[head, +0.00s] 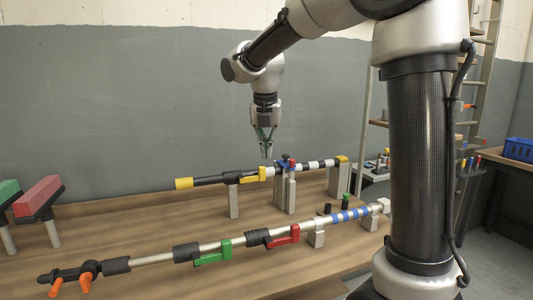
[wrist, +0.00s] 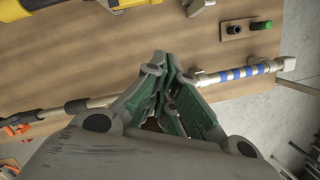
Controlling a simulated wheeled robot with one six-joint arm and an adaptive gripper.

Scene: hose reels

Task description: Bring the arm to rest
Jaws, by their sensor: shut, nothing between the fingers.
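My gripper (head: 265,150) hangs from my arm, pointing down, above the wooden bench (head: 120,238). In the wrist view my gripper (wrist: 164,72) has its green-padded fingers brought together at the tips with nothing between them. In the head view it shows above and a little left of the rear pole's post with the red and blue fitting (head: 285,162). It appears apart from the bench and the poles.
A rear pole with a yellow end (head: 184,184) and a front pole with a blue-striped section (head: 350,215) lie on supports. The front pole has green (head: 213,254) and red (head: 283,238) levers. Red and green blocks stand at left. A shelf rack stands behind at right.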

